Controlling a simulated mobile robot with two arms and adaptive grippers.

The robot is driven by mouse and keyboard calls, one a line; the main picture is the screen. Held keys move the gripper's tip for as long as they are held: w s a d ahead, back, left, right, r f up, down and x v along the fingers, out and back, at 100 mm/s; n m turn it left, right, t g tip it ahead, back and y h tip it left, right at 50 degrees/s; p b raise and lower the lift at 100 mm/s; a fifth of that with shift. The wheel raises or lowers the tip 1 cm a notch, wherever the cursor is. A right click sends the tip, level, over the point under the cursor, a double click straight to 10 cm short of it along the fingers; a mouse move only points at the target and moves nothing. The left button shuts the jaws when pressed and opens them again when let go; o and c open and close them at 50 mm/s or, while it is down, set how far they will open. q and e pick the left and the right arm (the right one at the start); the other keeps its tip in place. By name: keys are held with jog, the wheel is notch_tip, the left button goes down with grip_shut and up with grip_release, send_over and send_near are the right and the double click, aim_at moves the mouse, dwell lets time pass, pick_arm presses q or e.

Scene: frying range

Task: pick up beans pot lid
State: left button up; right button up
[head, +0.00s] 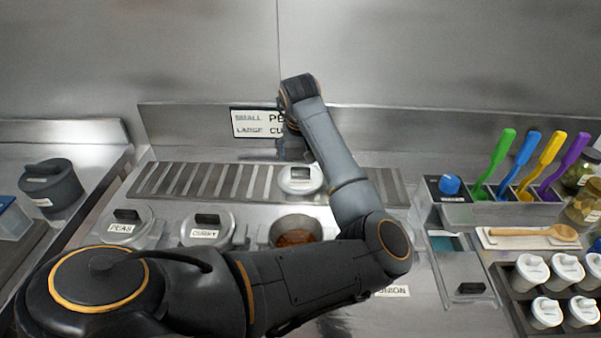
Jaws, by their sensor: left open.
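A round, light lid (300,186) with a dark handle and a small label lies on the slotted rack at the back; its label is too small to read. In front of it is an uncovered pot (283,228) with reddish-brown food, which may be the beans pot. My left arm reaches over the counter from the lower left, bends at the right and hides part of the pot. My left gripper (294,153) hangs at the back, just above or behind the lid, open and empty. Its fingertips are small and partly hidden. My right gripper is out of view.
Lidded pots labelled PEAS (126,228) and CURRY (206,230) stand left of the open pot. The slotted rack (215,181) is bare left of the lid. Right are colored-handled utensils (495,163), a wooden spoon (530,232) and several white-lidded cups (547,311).

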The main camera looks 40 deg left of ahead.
aim_at(300, 170)
pick_arm(q)
jog(key=x, duration=0.3)
jog(key=shift+r, duration=0.1)
jog(key=shift+a+f, duration=0.15)
jog(key=shift+f, duration=0.15)
jog(key=p+x, duration=0.1)
jog(key=x, duration=0.2)
jog(key=shift+a+f, duration=0.15)
jog(key=shift+f, duration=0.15)
jog(key=shift+w+a+f, duration=0.1)
jog(key=shift+a+f, duration=0.05)
jog(key=shift+f, duration=0.35)
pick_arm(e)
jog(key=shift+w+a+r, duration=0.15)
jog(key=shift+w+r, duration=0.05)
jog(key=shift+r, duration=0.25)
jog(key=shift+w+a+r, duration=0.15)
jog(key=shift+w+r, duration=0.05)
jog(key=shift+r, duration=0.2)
pick_arm(q)
jog(key=shift+r, duration=0.1)
jog(key=c, duration=1.3)
jog(key=shift+r+p, duration=0.1)
jog(key=shift+p, duration=0.3)
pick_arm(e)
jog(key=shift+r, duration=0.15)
